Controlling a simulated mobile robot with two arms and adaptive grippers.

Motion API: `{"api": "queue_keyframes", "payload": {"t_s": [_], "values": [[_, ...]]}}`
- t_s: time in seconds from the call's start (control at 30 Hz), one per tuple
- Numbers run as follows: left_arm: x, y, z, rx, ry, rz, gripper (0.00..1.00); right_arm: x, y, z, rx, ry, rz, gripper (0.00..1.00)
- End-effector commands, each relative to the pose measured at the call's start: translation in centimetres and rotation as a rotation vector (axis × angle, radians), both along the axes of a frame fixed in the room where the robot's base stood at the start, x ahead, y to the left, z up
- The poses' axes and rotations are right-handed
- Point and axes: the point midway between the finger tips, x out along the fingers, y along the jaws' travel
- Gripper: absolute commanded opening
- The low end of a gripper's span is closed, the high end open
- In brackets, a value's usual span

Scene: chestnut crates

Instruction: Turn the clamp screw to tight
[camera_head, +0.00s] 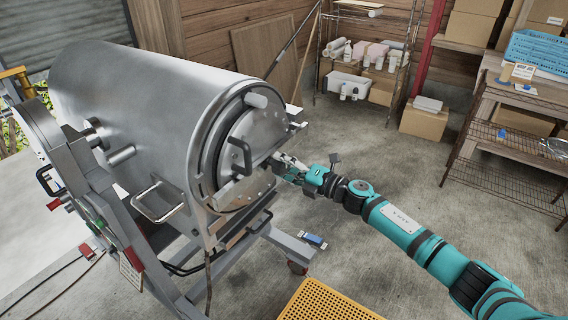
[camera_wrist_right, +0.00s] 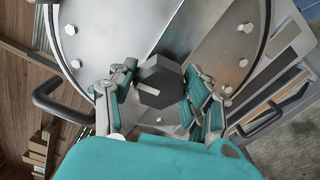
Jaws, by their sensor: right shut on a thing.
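The clamp screw shows as a dark, six-sided knob (camera_wrist_right: 160,80) on the round metal lid in the right wrist view. My right gripper (camera_wrist_right: 156,88) has a finger on each side of the knob and is shut on it. In the head view my right gripper (camera_head: 284,167) reaches the right edge of the lid (camera_head: 246,143) on the big steel drum (camera_head: 130,100). There the gripper hides most of the knob. How tight the screw is cannot be told. My left gripper is not in view.
A black handle (camera_head: 241,155) stands out from the lid, left of my gripper. A wire handle (camera_head: 158,202) juts from the drum's side. A blue item (camera_head: 313,240) lies on the frame below. A yellow grate (camera_head: 328,302) lies in front.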

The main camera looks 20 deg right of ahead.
Motion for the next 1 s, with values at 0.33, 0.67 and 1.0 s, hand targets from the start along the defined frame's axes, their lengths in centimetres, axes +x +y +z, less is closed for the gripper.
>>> {"api": "queue_keyframes", "payload": {"t_s": [0.33,0.67,1.0], "values": [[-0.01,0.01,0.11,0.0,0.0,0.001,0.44,0.03,-0.06,-0.01,0.018,0.013,-0.002,0.18],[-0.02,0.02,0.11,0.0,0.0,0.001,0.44,0.02,-0.06,0.0,0.016,0.012,-0.001,0.68],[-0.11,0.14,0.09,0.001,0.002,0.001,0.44,-0.1,-0.14,-0.03,0.015,0.013,-0.001,0.74]]}}
